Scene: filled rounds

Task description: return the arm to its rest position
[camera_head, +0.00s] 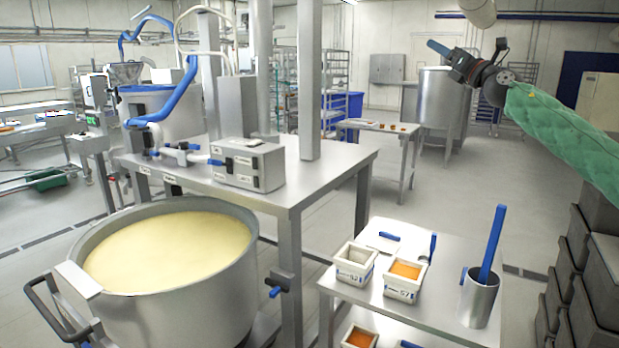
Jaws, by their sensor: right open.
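My right arm, in a green quilted sleeve (565,130), reaches in from the right edge of the head view. Its dark right gripper (443,52) is raised at the upper right, pointing left, with a blue part at its tip. The gripper is open and stands apart from the tables and containers below it. The gap between its fingers is too small to make out. My left arm and left gripper are not in view.
A large pot (160,300) of pale yellow liquid stands at the lower left. A steel side table (430,312) bears white tubs (404,281) and a steel cup (478,300) with a blue-handled tool. Grey crates (592,285) are stacked at the right. Floor behind the side table is clear.

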